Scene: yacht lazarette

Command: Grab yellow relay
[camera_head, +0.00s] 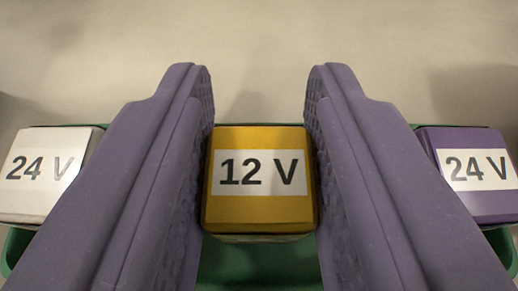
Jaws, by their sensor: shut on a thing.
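The yellow relay (260,205) is a box-shaped block with a white "12 V" label on its upper face. It sits in the middle of the head camera view. My gripper (261,85) has two purple fingers, one on each side of the yellow relay. The fingers are shut on its left and right sides, and their tips reach past its far edge. The fingers hide the relay's side faces. I cannot tell whether the relay is lifted or still resting in place.
A white relay (30,205) labelled "24 V" is at the left, and a purple relay (490,205) labelled "24 V" is at the right. A green tray (260,268) shows beneath and in front of the relays. The beige surface beyond is clear.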

